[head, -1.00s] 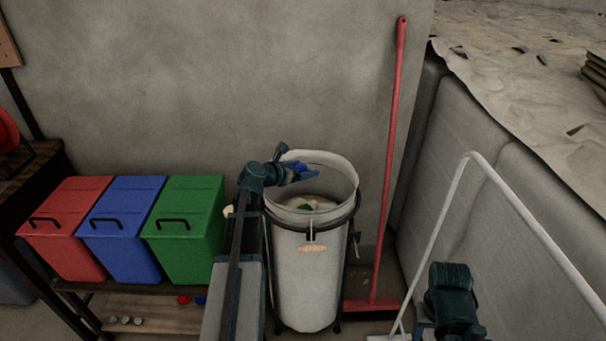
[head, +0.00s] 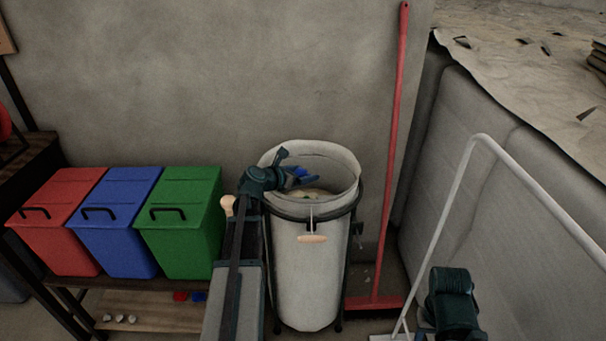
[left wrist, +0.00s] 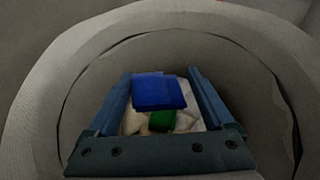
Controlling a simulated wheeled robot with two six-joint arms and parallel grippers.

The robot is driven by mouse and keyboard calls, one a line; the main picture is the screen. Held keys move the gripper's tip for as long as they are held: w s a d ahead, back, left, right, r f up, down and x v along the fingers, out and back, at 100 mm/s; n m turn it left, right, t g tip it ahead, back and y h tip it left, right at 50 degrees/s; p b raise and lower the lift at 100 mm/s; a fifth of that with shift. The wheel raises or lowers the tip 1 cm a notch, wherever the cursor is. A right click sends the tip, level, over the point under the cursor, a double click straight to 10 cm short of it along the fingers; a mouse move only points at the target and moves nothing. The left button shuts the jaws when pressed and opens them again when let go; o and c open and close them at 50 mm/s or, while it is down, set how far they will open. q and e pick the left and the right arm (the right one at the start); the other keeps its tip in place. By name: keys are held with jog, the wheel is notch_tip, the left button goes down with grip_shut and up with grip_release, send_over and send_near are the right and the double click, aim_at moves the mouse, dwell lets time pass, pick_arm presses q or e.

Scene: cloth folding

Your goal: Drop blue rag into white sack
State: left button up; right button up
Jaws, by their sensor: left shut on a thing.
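The white sack (head: 312,270) stands upright with its mouth open, held in a dark ring stand. My left gripper (head: 303,178) reaches in over the sack's left rim and is shut on the blue rag (head: 300,171). In the left wrist view the blue rag (left wrist: 158,92) shows between the fingers of the left gripper (left wrist: 160,95), inside the circle of the sack's mouth (left wrist: 52,75). A green cloth (left wrist: 162,121) and pale cloth lie below it in the sack. My right gripper is not in view; only part of my right arm shows at the bottom right.
Red (head: 55,235), blue (head: 115,235) and green (head: 180,235) bins stand on a shelf to the left. A red broom (head: 390,170) leans on the wall right of the sack. A white bent tube (head: 452,205) and a big grey block (head: 500,190) stand farther right.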

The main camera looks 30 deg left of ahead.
pick_arm(q)
jog(key=o, duration=1)
jog(key=shift+o, duration=0.2)
jog(key=p+v, duration=0.5)
jog(key=v, duration=0.9)
jog(key=shift+d, duration=0.1)
